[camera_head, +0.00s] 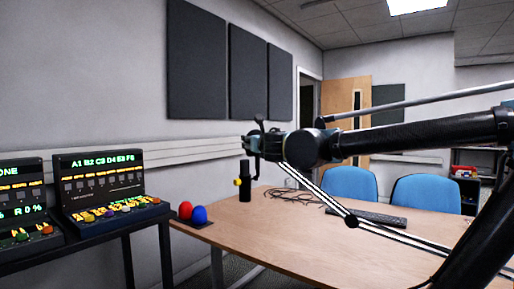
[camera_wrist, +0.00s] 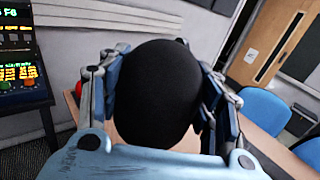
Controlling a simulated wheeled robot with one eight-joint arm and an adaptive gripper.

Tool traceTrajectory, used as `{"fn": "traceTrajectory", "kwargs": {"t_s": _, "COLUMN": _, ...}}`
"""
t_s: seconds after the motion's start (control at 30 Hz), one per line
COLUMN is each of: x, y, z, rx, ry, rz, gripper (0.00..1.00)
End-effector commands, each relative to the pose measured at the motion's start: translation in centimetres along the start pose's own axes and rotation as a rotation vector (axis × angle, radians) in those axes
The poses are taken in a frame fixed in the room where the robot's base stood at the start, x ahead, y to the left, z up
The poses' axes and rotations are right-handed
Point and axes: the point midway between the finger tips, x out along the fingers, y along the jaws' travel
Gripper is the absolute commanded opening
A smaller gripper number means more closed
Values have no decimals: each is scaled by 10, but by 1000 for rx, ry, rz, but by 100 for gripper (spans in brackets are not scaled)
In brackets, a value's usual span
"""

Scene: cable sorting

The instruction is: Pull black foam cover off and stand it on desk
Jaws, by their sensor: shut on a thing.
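The black foam cover (camera_wrist: 157,95) is a rounded dark shape filling the middle of the wrist view. My gripper (camera_wrist: 160,85) is shut on it, with one finger on each side. In the head view my gripper (camera_head: 255,144) is above the far left part of the desk (camera_head: 300,236), and the cover cannot be clearly told apart there. A dark upright cylinder with a yellow part (camera_head: 245,182) shows just below my gripper. Whether the cover still touches this cylinder is hidden.
A red ball (camera_head: 185,210) and a blue ball (camera_head: 200,215) sit at the desk's left edge. Lit control panels (camera_head: 104,185) stand on a dark stand at left. Loose cable (camera_head: 290,195) and a keyboard (camera_head: 368,216) lie farther right. Blue chairs (camera_head: 350,183) stand behind. The front desk surface is clear.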

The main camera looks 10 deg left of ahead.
Motion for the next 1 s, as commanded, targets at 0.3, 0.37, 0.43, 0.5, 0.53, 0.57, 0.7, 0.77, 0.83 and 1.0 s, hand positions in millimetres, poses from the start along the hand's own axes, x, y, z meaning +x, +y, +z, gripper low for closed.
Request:
{"fn": "traceTrajectory", "kwargs": {"t_s": 0.3, "x": 0, "y": -1, "z": 13, "rx": 0, "ry": 0, "rz": 0, "gripper": 46}}
{"fn": "traceTrajectory", "kwargs": {"t_s": 0.37, "x": 0, "y": -1, "z": 15, "rx": 0, "ry": 0, "rz": 0, "gripper": 46}}
{"fn": "traceTrajectory", "kwargs": {"t_s": 0.43, "x": 0, "y": -1, "z": 18, "rx": 0, "ry": 0, "rz": 0, "gripper": 46}}
{"fn": "traceTrajectory", "kwargs": {"t_s": 0.5, "x": 0, "y": -1, "z": 21, "rx": 0, "ry": 0, "rz": 0, "gripper": 46}}
{"fn": "traceTrajectory", "kwargs": {"t_s": 0.53, "x": 0, "y": -1, "z": 22, "rx": 0, "ry": 0, "rz": 0, "gripper": 46}}
{"fn": "traceTrajectory", "kwargs": {"t_s": 0.57, "x": 0, "y": -1, "z": 23, "rx": 0, "ry": 0, "rz": 0, "gripper": 46}}
{"fn": "traceTrajectory", "kwargs": {"t_s": 0.7, "x": 0, "y": -2, "z": 29, "rx": 0, "ry": 0, "rz": 0, "gripper": 46}}
{"fn": "traceTrajectory", "kwargs": {"t_s": 0.77, "x": 0, "y": -2, "z": 31, "rx": 0, "ry": 0, "rz": 0, "gripper": 46}}
{"fn": "traceTrajectory", "kwargs": {"t_s": 0.83, "x": 0, "y": -2, "z": 34, "rx": 0, "ry": 0, "rz": 0, "gripper": 46}}
{"fn": "traceTrajectory", "kwargs": {"t_s": 1.0, "x": 0, "y": -2, "z": 41, "rx": 0, "ry": 0, "rz": 0, "gripper": 46}}
